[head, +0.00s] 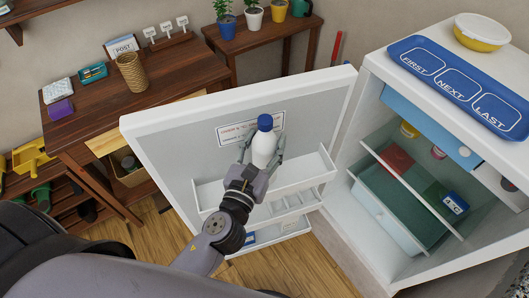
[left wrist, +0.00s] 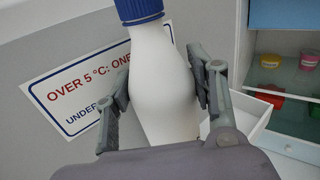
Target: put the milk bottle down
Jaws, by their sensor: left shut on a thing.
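The milk bottle (head: 264,147) is white with a blue cap and stands roughly upright in the head view, in front of the open fridge door (head: 180,150). My left gripper (head: 263,156) is shut on it, one finger on each side. The left wrist view shows the bottle (left wrist: 165,85) between the fingers of the gripper (left wrist: 165,90). The upper door shelf (head: 312,178) lies just below and behind the bottle. The bottle's lower end is hidden by the gripper, so I cannot tell whether it touches the shelf. My right gripper is not in view.
The fridge (head: 375,80) stands open at right, with a glass shelf, a drawer and small tubs inside. A blue board (head: 455,85) and a yellow bowl (head: 483,32) are on top. A wooden desk (head: 100,112) stands behind the door at left.

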